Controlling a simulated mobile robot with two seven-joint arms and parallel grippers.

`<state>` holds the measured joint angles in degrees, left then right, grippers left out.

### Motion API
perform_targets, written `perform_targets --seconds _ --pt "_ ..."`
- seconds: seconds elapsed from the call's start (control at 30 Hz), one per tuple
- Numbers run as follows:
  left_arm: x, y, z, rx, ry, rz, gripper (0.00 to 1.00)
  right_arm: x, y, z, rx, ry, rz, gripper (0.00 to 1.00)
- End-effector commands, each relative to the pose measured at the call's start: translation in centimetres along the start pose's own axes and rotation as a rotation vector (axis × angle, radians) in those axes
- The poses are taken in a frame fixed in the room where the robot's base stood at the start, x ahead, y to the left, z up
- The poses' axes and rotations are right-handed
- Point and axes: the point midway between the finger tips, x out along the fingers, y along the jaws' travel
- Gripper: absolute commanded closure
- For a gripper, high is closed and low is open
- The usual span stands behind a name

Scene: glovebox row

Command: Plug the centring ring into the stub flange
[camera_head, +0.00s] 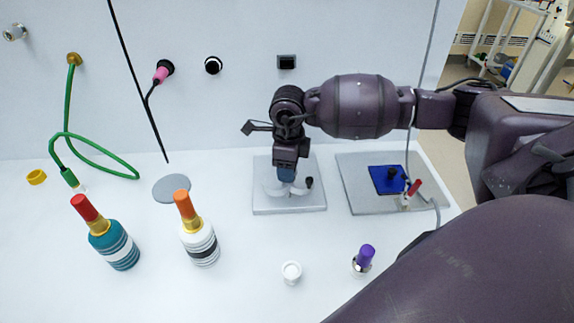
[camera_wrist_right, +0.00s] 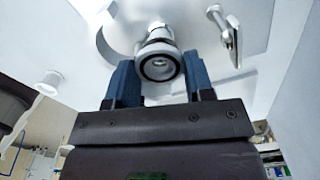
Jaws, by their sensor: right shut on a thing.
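My right gripper (camera_head: 287,174) points down over a pale fixture plate (camera_head: 262,203) in the head view. In the right wrist view its two blue fingers (camera_wrist_right: 160,85) stand either side of a metal ring with a black band (camera_wrist_right: 159,67), which looks like the centring ring, and are shut on it. A round metal part behind it (camera_wrist_right: 157,32), probably the stub flange, lines up closely with the ring. I cannot tell whether they touch. In the head view the fingers hide the ring and most of the flange. My left gripper is not in view.
Beside the fingers is a small dark knob (camera_head: 309,182). A second plate (camera_head: 362,200) with a blue pad stands to the right. A white cup-like part (camera_head: 291,272), a purple-topped piece (camera_head: 365,256) and two bottles (camera_head: 200,244) stand nearer. The panelled wall is behind.

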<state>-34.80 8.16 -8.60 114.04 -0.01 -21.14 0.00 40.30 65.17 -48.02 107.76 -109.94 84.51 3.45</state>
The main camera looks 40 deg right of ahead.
Motion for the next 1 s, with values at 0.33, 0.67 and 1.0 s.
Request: perform_targets --seconds 0.33,0.67,1.0 --pt "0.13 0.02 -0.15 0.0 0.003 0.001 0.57 0.74 0.2 -0.78 -0.001 0.021 0.008 0.8" --pt "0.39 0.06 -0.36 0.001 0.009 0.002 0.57 0.94 0.16 -0.8 0.0 0.022 0.007 0.8" --pt "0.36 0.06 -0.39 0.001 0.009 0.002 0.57 0.85 0.12 -0.81 0.001 0.022 0.006 0.8"
